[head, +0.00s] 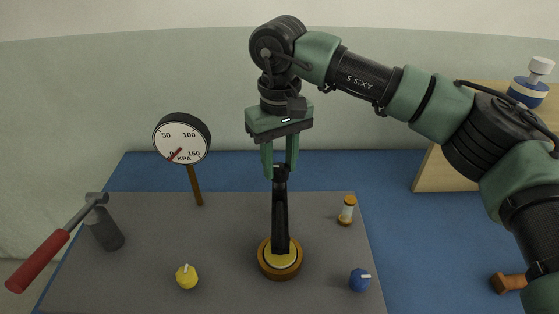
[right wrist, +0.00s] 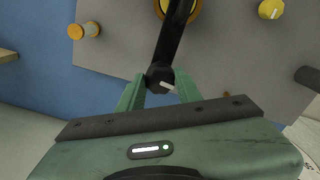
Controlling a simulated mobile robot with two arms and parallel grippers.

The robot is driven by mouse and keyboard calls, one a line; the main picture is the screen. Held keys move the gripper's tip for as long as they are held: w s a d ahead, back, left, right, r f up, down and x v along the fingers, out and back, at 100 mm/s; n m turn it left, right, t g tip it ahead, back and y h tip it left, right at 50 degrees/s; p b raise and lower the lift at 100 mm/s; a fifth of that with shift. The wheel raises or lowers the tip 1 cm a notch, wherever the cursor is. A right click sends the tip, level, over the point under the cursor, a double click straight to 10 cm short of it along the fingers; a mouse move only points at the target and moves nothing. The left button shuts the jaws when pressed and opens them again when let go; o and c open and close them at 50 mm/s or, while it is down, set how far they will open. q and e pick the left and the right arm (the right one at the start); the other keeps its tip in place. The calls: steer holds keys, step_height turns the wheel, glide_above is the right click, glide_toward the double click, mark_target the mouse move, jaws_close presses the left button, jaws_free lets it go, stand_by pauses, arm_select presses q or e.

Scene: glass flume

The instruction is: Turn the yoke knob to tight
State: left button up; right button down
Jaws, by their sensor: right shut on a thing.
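The black yoke knob (head: 281,171) sits at the top of the black yoke (head: 280,215). The yoke rises from a round wooden base (head: 262,265) with a yellow top on the grey bench. My right gripper (head: 280,168) points down from above, its green fingers closed on the knob. In the right wrist view the knob (right wrist: 158,76) lies between the fingertips of the gripper (right wrist: 160,88), and a white pointer mark on it slants to the lower right. No tight marking is readable. My left gripper is not in view.
A KPA gauge (head: 181,139) on a post stands at the back left, its red needle near 0. A red-handled pump lever (head: 45,255) is at left. A yellow knob (head: 186,277), a blue knob (head: 360,280) and a small vial (head: 346,211) flank the base.

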mark_target(280, 167)
steer(key=shift+w+r+n, duration=0.1)
steer(key=shift+r+n, duration=0.05)
steer(key=shift+n, duration=0.45)
steer(key=c, duration=1)
jaws_free()
steer(key=shift+o, duration=0.2)
step_height(280, 167, up, 8)
steer(key=shift+f+b, duration=0.15)
steer(key=shift+b, duration=0.15)
